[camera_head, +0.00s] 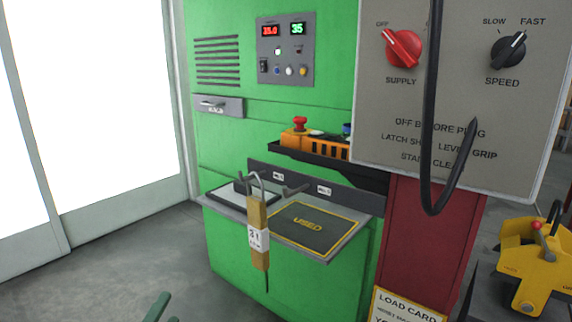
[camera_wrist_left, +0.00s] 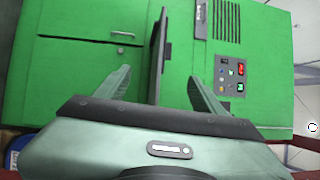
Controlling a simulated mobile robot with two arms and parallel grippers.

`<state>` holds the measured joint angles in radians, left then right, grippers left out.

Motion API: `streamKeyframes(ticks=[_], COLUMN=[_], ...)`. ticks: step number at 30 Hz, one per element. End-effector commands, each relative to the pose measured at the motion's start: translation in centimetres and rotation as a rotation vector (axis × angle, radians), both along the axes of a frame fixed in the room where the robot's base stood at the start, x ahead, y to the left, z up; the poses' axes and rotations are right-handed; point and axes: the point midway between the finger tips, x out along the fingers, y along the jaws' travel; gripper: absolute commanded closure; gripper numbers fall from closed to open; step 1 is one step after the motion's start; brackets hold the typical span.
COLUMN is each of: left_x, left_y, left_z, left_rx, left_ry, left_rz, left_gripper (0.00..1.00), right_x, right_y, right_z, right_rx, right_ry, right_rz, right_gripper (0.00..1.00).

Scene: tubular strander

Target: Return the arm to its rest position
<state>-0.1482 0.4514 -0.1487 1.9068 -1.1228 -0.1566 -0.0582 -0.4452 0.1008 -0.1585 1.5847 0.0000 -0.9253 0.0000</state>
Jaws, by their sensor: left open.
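My left gripper (camera_head: 157,306) shows only as a green fingertip part at the bottom edge of the head view, in front of the green cabinet and low over the floor. In the left wrist view the left gripper (camera_wrist_left: 157,92) has its two green fingers spread wide apart. A thin dark upright panel (camera_wrist_left: 158,55) shows in the gap between them; I cannot tell how far off it is. No object is visibly gripped. The rest of the left arm is out of the head view, and my right gripper is in neither view.
The green cabinet (camera_head: 240,273) carries a shelf with a black USED mat (camera_head: 307,228). A tan tagged piece (camera_head: 257,215) hangs before it. A grey control box (camera_head: 460,90) with a looping black cable (camera_head: 431,120) juts in at right. A yellow device (camera_head: 530,262) stands at far right. Floor at left is clear.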

Motion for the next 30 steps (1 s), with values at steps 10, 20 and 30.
streamKeyframes(ticks=[10,20,30], left_x=[-10.0,-23.9,-32.8], left_y=[3.6,-1.7,-5.8], left_z=[-24.6,-37.7,-41.3], left_rx=[-0.696,-1.033,-1.153], left_ry=[0.606,1.064,1.307], left_rz=[0.5,0.832,0.992], left_gripper=[0.31,0.31,0.31], right_x=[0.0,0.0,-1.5], right_y=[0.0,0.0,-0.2], right_z=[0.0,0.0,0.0], right_rx=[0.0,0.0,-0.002], right_ry=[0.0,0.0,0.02], right_rz=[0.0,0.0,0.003], right_gripper=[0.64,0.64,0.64])
